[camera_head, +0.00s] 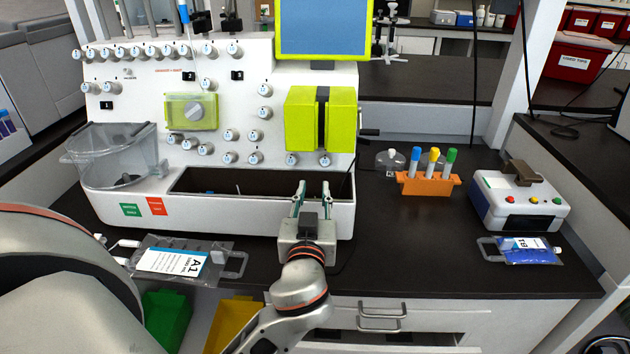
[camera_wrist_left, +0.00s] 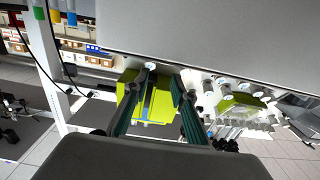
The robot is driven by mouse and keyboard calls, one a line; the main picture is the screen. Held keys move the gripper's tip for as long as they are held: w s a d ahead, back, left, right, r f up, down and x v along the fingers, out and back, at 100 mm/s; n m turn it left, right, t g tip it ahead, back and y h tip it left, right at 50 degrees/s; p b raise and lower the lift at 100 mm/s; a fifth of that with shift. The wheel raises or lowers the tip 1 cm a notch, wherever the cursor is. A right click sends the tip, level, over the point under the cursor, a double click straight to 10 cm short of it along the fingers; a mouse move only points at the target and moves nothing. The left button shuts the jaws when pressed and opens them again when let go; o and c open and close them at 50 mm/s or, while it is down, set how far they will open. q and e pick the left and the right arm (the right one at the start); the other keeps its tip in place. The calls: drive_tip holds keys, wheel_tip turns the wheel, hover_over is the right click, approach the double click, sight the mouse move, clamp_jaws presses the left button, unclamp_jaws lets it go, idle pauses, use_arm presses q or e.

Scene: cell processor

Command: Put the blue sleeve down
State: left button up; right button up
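My left gripper (camera_head: 311,190) stands upright at the front of the white cell processor (camera_head: 230,70), by its dark open recess (camera_head: 220,182). Its two fingers are apart, with nothing visible between them. In the left wrist view the gripper (camera_wrist_left: 155,80) also shows its dark green fingers spread and empty. No blue sleeve can be clearly made out. A blue-topped tube (camera_head: 413,160) stands in an orange rack (camera_head: 428,187) to the right, and a small blue cylinder (camera_head: 184,14) shows high on the processor. My right gripper is out of view.
A clear bag (camera_head: 185,262) labelled A1 lies at the counter's front left. A bag with blue contents (camera_head: 527,250) lies front right, below a small white-and-blue device (camera_head: 520,200). The dark counter (camera_head: 420,250) is clear between my gripper and that bag.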

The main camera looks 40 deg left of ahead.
use_arm(q)
drive_tip(key=v, duration=0.6)
drive_tip(key=shift+b, duration=0.3)
drive_tip(key=shift+w+a, duration=0.1)
